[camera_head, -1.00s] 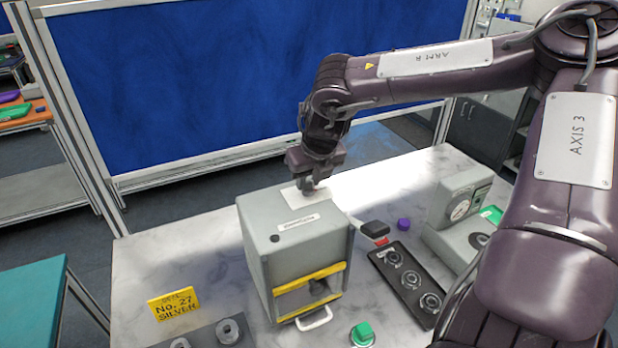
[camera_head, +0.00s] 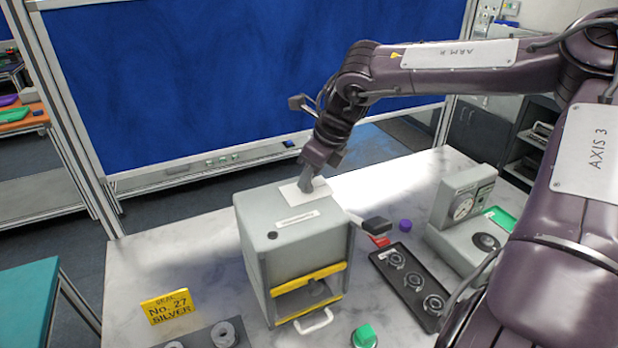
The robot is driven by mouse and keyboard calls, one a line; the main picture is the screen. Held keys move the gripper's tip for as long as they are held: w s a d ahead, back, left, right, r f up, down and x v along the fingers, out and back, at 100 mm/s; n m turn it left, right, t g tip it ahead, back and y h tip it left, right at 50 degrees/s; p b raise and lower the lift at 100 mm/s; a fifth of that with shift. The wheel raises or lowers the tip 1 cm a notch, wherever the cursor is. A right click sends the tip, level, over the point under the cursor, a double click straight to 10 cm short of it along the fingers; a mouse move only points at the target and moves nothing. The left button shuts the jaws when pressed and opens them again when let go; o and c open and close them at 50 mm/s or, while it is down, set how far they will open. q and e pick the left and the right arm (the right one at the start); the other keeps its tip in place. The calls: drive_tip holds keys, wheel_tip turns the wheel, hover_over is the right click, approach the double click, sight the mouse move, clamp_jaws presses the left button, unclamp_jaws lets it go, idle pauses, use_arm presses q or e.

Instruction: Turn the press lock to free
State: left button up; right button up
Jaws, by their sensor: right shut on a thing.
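The press (camera_head: 290,245) is a grey box with yellow bars across its front opening and a white handle low at the front. A white plate (camera_head: 290,197) lies on its top near the back. My right gripper (camera_head: 308,186) points down at this plate, its fingers closed on a small part there. The fingers hide that part, so I cannot read the lock's position. My left gripper is not in view.
A black lever (camera_head: 377,225) sticks out at the press's right. A black tray (camera_head: 412,285) with round parts and a grey dial gauge unit (camera_head: 465,210) stand further right. A green knob (camera_head: 364,336) is in front, a yellow sign (camera_head: 167,307) at left.

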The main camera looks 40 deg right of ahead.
drive_tip(key=n, duration=0.2)
drive_tip(key=n+g+y, duration=0.1)
drive_tip(key=n, duration=0.2)
drive_tip(key=shift+w+d+n+y, duration=0.1)
drive_tip(key=shift+d+n+y, duration=0.1)
drive_tip(key=shift+n+y, duration=0.1)
drive_tip(key=n+g+y, duration=0.1)
drive_tip(key=n+g, duration=0.1)
drive_tip(key=n, duration=0.2)
drive_tip(key=shift+w+n+b, duration=0.1)
drive_tip(key=shift+n+b, duration=0.2)
drive_tip(key=shift+b, duration=0.1)
drive_tip(key=o, duration=1)
drive_tip(key=shift+r, duration=0.1)
